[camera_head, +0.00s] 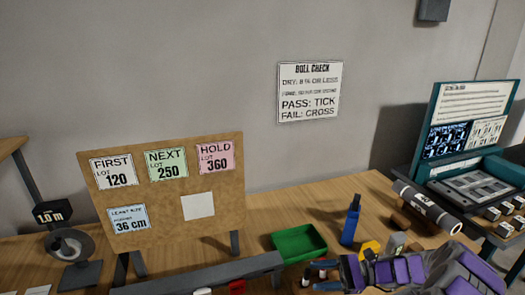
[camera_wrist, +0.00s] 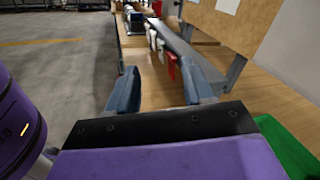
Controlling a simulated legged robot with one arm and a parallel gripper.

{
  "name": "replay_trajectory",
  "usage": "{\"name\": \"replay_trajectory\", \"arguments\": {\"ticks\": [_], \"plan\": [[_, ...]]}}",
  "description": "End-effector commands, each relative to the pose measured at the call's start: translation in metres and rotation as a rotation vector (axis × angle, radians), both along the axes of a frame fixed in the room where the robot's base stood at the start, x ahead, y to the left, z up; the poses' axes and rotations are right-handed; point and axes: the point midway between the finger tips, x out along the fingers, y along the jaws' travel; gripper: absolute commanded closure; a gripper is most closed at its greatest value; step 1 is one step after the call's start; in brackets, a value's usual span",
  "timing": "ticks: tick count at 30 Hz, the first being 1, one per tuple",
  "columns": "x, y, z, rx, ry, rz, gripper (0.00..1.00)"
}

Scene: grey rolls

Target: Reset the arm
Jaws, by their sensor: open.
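My arm, with purple links, reaches in from the lower right in the head view. My gripper (camera_head: 315,277) is low over the wooden table near its front edge. In the wrist view its two blue-grey fingers stand wide apart, and my gripper (camera_wrist: 160,90) is open with nothing between the fingers. The fingers point along the table, toward a long grey rail (camera_wrist: 182,48) with red and white pieces on it. The lower part of the arm is cut off by the frame edge.
A green tray (camera_head: 299,243) and a blue bottle (camera_head: 351,222) stand near my gripper. A cork board (camera_head: 220,228) with lot cards stands left. A grey roll (camera_head: 427,208) rests at right beside a teal machine (camera_head: 460,150). Open floor (camera_wrist: 50,75) lies left in the wrist view.

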Motion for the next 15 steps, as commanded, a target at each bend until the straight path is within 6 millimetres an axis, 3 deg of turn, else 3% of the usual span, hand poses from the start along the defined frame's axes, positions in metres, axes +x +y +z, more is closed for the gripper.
{"name": "replay_trajectory", "arguments": {"ticks": [1, 6, 15], "plan": [[-0.007, 0.014, 0.015, -0.025, -0.034, 0.043, 0.49], [-0.038, 0.054, 0.048, -0.119, -0.124, 0.185, 0.49], [-0.109, 0.102, 0.084, -0.319, -0.292, 0.426, 0.49]]}}
